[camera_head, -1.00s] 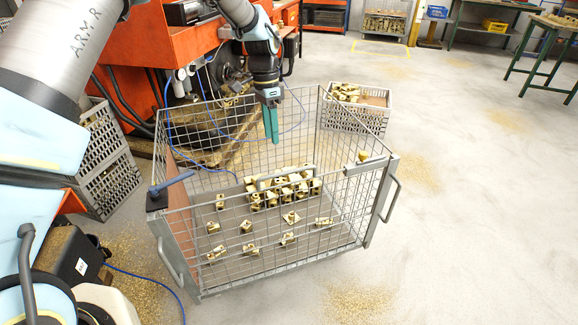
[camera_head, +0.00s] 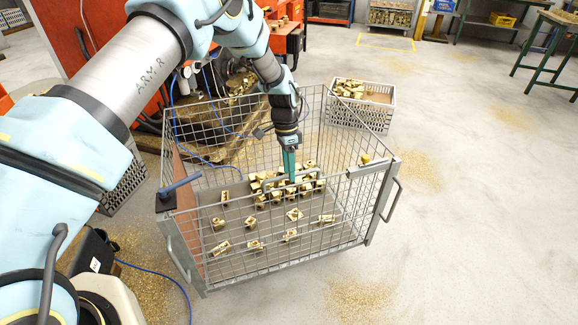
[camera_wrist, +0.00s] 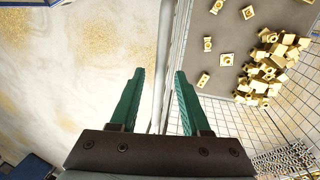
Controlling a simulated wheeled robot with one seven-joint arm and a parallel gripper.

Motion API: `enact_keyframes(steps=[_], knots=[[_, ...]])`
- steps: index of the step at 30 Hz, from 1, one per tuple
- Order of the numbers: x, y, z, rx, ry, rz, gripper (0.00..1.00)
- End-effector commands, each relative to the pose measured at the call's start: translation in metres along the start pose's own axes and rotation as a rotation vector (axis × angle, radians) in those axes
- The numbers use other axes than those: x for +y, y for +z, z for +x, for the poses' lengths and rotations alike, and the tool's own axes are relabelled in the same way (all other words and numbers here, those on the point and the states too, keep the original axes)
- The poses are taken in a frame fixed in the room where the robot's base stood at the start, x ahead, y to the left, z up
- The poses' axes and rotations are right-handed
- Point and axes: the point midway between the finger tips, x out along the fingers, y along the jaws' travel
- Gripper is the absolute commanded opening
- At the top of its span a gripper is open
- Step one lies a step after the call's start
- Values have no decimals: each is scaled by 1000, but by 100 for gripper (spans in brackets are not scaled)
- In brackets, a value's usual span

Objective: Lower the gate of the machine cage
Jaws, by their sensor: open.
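The machine cage (camera_head: 222,285) is a grey wire-mesh box on the floor. Its near mesh panel, which looks like the gate (camera_head: 310,240), stands upright, with a top rail running left to right. A grey plate and a brass-coloured knob (camera_head: 365,158) are near its right end. A blue lever (camera_head: 180,186) is at its left corner. My gripper (camera_head: 290,180) points down, its green fingertips seen close to the near top rail. In the wrist view, my gripper (camera_wrist: 157,75) is open and empty, with a pale rail (camera_wrist: 165,50) running between the fingers; I cannot tell whether they touch it.
Brass parts (camera_head: 270,188) lie loose and piled on the cage floor. A grey crate (camera_head: 350,118) of brass parts stands behind the cage at right. An orange machine (camera_head: 60,40) is at back left. The floor at right and in front is open, with brass shavings.

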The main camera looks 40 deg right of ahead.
Motion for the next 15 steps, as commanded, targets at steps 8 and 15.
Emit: enact_keyframes(steps=[8, 15], knots=[[0, 0, 1, 1, -1, -1, 47], [0, 0, 1, 0, -1, -1, 20]])
